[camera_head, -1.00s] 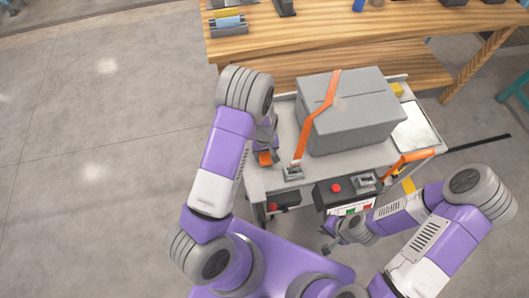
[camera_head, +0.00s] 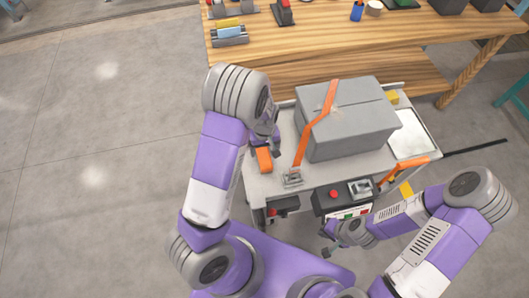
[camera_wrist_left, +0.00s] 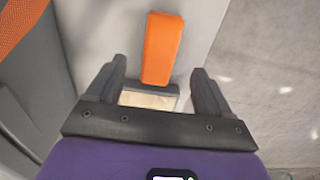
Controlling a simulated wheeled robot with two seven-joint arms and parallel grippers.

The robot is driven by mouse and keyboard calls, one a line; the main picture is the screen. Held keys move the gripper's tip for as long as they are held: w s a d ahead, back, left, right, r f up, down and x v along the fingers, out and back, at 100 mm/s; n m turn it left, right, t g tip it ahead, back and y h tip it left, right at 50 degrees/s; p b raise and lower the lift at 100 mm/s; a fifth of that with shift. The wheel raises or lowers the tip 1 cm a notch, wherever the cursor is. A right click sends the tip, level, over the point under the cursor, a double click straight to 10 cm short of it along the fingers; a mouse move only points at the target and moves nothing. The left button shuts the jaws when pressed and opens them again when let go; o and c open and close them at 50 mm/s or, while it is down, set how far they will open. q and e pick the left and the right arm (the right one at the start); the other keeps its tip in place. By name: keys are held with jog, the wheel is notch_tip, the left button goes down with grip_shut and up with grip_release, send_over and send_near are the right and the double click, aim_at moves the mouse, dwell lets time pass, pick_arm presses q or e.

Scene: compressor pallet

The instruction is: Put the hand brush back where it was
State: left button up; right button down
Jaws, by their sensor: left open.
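The hand brush, with an orange handle (camera_head: 264,160), lies on the left edge strip of the grey cart top. In the left wrist view its orange handle (camera_wrist_left: 161,48) points away, with a grey head and pale bristles (camera_wrist_left: 148,100) at the near end. My left gripper (camera_head: 268,146) is open, just behind the brush in the head view. In the left wrist view its two fingers (camera_wrist_left: 158,85) stand apart on either side of the brush's head end, with gaps showing. My right gripper (camera_head: 334,246) hangs low in front of the cart, away from the brush; its jaws are too small to judge.
A large grey box (camera_head: 350,125) with an orange strap (camera_head: 310,130) fills the middle of the cart (camera_head: 288,185). A strap buckle (camera_head: 291,179) lies right of the brush. A wooden workbench (camera_head: 330,45) stands behind. Open floor (camera_head: 90,140) lies to the left.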

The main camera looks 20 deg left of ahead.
aim_at(265, 157)
pick_arm(q)
jog(key=shift+r+p, duration=0.3)
jog(key=shift+r, duration=1.25)
